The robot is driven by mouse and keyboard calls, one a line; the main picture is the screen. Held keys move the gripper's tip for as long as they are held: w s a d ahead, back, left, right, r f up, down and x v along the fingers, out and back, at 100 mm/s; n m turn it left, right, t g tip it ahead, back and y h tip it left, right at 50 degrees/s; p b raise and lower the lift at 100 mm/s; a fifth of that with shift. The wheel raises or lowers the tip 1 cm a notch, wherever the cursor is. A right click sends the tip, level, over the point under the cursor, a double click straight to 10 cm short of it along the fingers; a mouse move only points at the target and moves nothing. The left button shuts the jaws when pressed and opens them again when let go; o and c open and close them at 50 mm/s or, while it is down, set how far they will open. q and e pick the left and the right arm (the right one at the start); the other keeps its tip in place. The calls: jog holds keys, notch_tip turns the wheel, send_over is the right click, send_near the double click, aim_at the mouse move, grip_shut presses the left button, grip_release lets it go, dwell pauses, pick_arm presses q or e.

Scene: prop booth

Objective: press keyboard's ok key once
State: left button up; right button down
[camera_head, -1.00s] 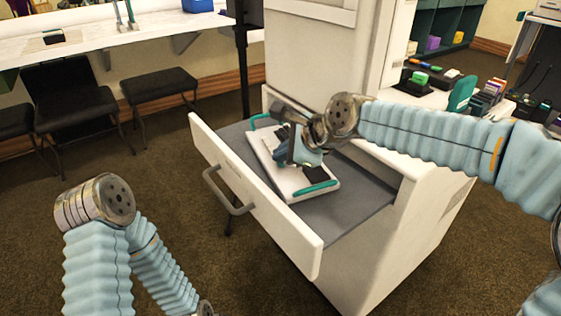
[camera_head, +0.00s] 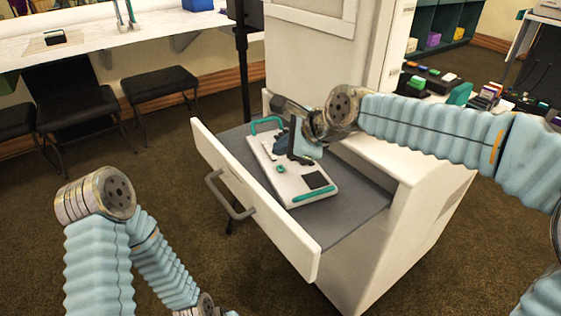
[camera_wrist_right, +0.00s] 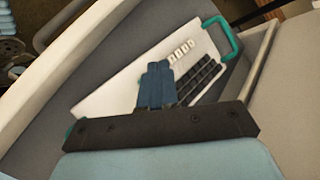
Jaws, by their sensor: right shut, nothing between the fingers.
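The keyboard (camera_head: 292,190) is a white slab with teal bars at its ends, lying in an open drawer. In the head view its near half shows a green round key (camera_head: 280,168) and a dark square pad (camera_head: 316,180). The right wrist view shows the keyboard (camera_wrist_right: 112,92) with white keys (camera_wrist_right: 181,52) and black keys (camera_wrist_right: 205,78). No lettering is legible, so I cannot tell which key is ok. My right gripper (camera_head: 284,142) is shut and empty over the keyboard; its fingers (camera_wrist_right: 157,66) hide part of it. I cannot tell whether they touch it.
The drawer front (camera_head: 255,200) with its grey handle (camera_head: 230,197) stands out from the white cabinet (camera_head: 375,250). Bare grey drawer floor (camera_head: 350,205) lies right of the keyboard. Black stools (camera_head: 160,84) stand at the left. Small items fill a table at the right.

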aim_at(283, 169)
notch_tip(283, 169, up, 3)
jog(key=shift+r+p, duration=0.15)
jog(key=shift+p, duration=1)
